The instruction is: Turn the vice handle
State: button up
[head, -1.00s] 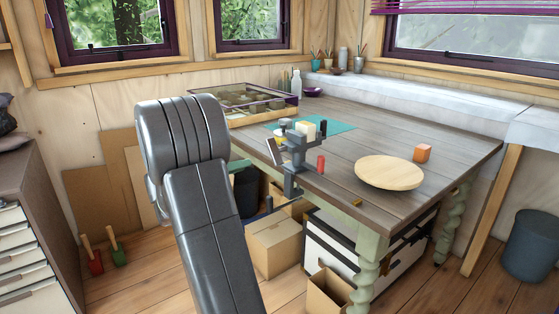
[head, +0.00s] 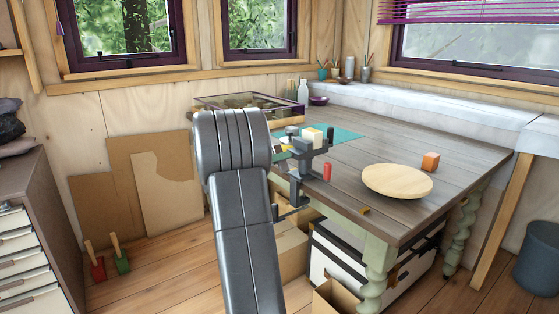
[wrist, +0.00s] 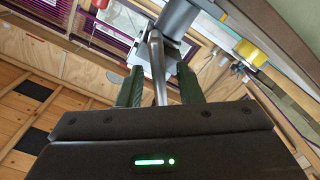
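In the wrist view, the vice's grey metal body (wrist: 178,18) is above my gripper. The vice handle (wrist: 157,65), a thin grey bar, runs down between the two green fingers of my gripper (wrist: 159,88). The fingers are apart, with a visible gap on each side of the bar, so they are around it and not closed on it. In the head view, my arm hides the gripper.
A yellow object (wrist: 250,50) is right of the vice in the wrist view. Cardboard boxes (head: 292,252) stand below. Floor on the left is mostly clear.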

jog(key=shift+w+d, duration=0.1)
jog(key=shift+d, duration=0.05)
grip_shut()
jog(key=shift+f+n+b, duration=0.1)
jog(key=shift+n+b, duration=0.2)
jog(key=n+b, duration=0.1)
jog(key=n, duration=0.1)
jog(key=shift+n, duration=2.6)
